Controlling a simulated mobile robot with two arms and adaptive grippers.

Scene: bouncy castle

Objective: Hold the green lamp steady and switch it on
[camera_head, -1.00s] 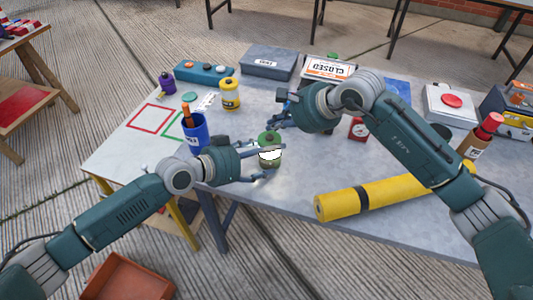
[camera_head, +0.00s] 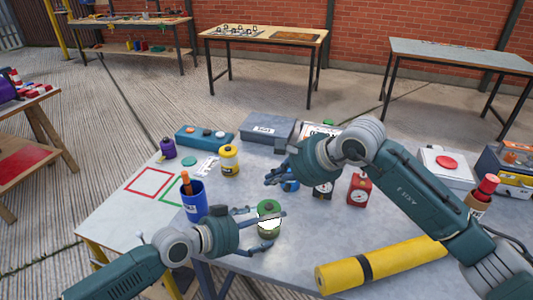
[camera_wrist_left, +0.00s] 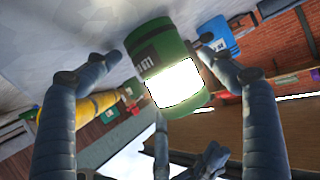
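The green lamp (camera_head: 268,207) stands upright near the table's front edge. Its white window is brightly lit, and the lamp also shows in the left wrist view (camera_wrist_left: 163,47). My left gripper (camera_head: 273,230) is open, with its fingers spread around the lamp. In the left wrist view, small gaps show between the fingertips and the lamp's sides. My right gripper (camera_head: 274,177) is above and behind the lamp in the head view, apart from its top. It looks empty, its fingers partly spread; its exact opening is hard to tell.
A blue cup (camera_head: 194,204) stands left of the lamp, with a yellow canister (camera_head: 229,162) behind. A black timer (camera_head: 323,191) and a red one (camera_head: 360,190) are right. A yellow roll (camera_head: 380,265) lies at the front right. Bare table lies between lamp and roll.

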